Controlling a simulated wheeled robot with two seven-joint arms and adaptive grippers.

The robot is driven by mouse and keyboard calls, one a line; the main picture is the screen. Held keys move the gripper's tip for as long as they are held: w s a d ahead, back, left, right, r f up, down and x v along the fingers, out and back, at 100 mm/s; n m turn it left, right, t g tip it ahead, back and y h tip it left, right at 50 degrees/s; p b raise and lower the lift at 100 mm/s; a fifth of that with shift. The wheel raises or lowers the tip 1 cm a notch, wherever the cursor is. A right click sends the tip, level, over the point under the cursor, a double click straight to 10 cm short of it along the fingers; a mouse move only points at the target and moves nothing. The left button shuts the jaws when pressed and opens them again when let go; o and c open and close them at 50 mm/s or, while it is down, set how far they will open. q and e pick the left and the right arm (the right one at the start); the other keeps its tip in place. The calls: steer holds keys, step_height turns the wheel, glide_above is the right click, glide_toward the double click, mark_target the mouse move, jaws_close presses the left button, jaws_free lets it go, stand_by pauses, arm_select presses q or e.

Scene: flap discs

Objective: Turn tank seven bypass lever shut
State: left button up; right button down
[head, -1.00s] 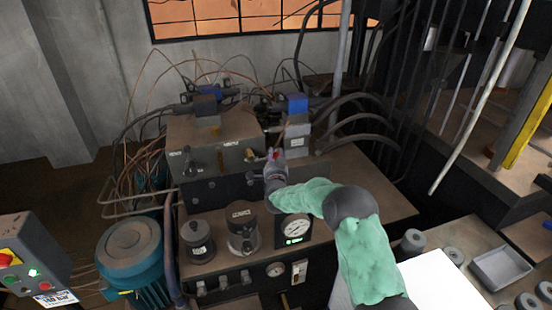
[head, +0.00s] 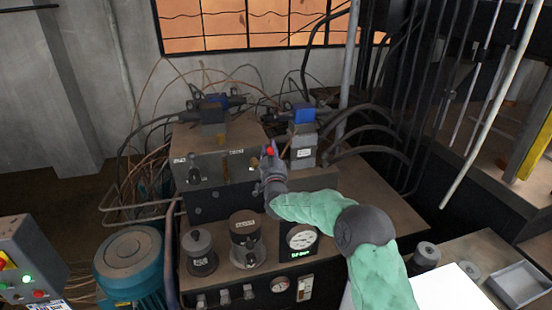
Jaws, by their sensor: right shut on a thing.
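The hydraulic unit's valve block (head: 215,168) stands at the back of the bench, with small labels and fittings on its front. A red-tipped lever (head: 269,150) shows at the block's right end. My right gripper (head: 269,164) is there, shut on the lever just below its red tip; the fingers hide most of the lever and its pivot. The lever's exact angle and the label lettering are too small to read. My left gripper is not in view.
Two dark cylindrical caps, a round gauge (head: 300,237) and a green-lit display stand in front of the block. A blue motor (head: 130,262) and a button box (head: 30,262) are at the left. Hoses and thin wires crowd behind. A grey tray (head: 518,283) lies at the right.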

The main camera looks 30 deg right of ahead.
mark_target(258, 170)
steer(key=a+n, duration=0.1)
steer(key=a+n+y, duration=0.1)
steer(key=n, duration=0.1)
steer(key=a+n+b, duration=0.1)
steer(key=shift+w+r+n+t+y, duration=0.2)
steer(key=shift+w+n+t+y, duration=0.1)
steer(key=shift+w+t, duration=0.1)
steer(key=shift+w+a+r+n+t+y+b, duration=0.1)
steer(key=shift+a+n+y+b, duration=0.2)
steer(key=shift+n, duration=0.35)
steer(key=shift+w+a+f+n+t+y+b, duration=0.15)
steer(key=shift+a+n, duration=0.25)
steer(key=shift+n, duration=0.3)
steer(key=shift+s+a+r+n+t+y+b, duration=0.15)
steer(key=shift+a+n+y, duration=0.15)
steer(key=shift+n, duration=0.35)
steer(key=shift+w+a, duration=0.1)
steer(key=c, duration=0.9)
jaws_free()
steer(key=shift+c, duration=0.2)
steer(key=shift+s+r, duration=0.2)
steer(key=v, duration=1.1)
steer(key=shift+s, duration=0.25)
steer(key=shift+a+f, duration=0.1)
steer(key=shift+f, duration=0.1)
